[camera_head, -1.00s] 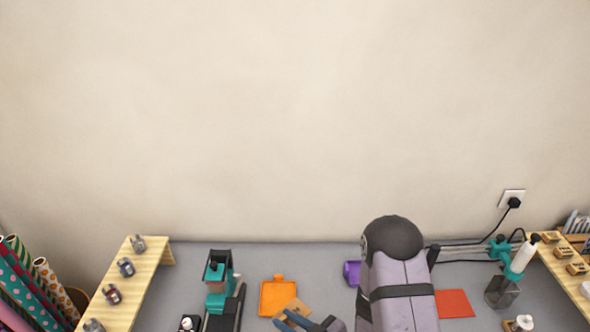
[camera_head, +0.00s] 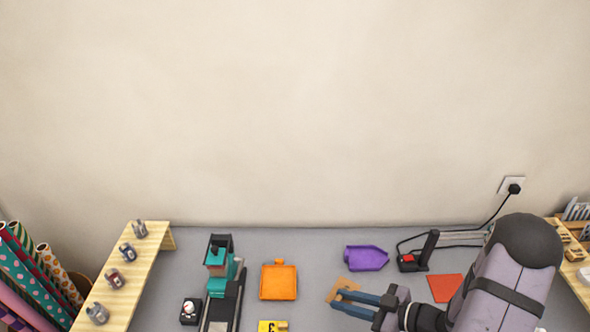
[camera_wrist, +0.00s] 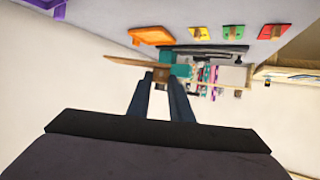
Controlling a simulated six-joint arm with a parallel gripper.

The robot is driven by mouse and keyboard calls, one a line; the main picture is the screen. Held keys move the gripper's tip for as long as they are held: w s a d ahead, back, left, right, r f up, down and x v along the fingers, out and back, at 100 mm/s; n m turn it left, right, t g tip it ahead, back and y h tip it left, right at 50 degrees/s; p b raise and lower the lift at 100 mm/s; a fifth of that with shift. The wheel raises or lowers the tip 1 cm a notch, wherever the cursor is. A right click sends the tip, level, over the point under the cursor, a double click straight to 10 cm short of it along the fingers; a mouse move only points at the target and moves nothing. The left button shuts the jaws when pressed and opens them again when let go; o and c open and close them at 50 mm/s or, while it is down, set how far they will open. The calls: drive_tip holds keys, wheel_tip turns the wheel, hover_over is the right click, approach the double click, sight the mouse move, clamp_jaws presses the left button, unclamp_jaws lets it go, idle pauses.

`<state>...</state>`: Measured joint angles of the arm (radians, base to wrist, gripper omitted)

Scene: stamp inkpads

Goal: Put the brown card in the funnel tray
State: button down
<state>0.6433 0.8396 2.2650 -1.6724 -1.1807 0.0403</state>
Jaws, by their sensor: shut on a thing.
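My gripper (camera_head: 337,296) is shut on the brown card (camera_head: 346,285) and holds it in front of the purple tray. The card also shows tilted at the fingertips (camera_wrist: 160,76) in the wrist view, where it looks thin and nearly edge-on (camera_wrist: 128,62). The purple tray (camera_head: 367,258) has a tapered end on its right and looks like the funnel tray. It lies empty behind the card, apart from it. Only a corner of purple (camera_wrist: 60,10) shows in the wrist view.
An orange tray (camera_head: 278,282) lies left of my gripper. A black-and-red device (camera_head: 412,262) with a cable stands right of the purple tray. A red square (camera_head: 445,288) lies near my arm. A teal machine (camera_head: 219,270) stands left; a yellow pad (camera_head: 272,326) lies in front.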

drive_tip(key=shift+d+m+t+h, duration=0.3)
drive_tip(key=shift+d+m, duration=0.1)
drive_tip(key=shift+d, duration=0.75)
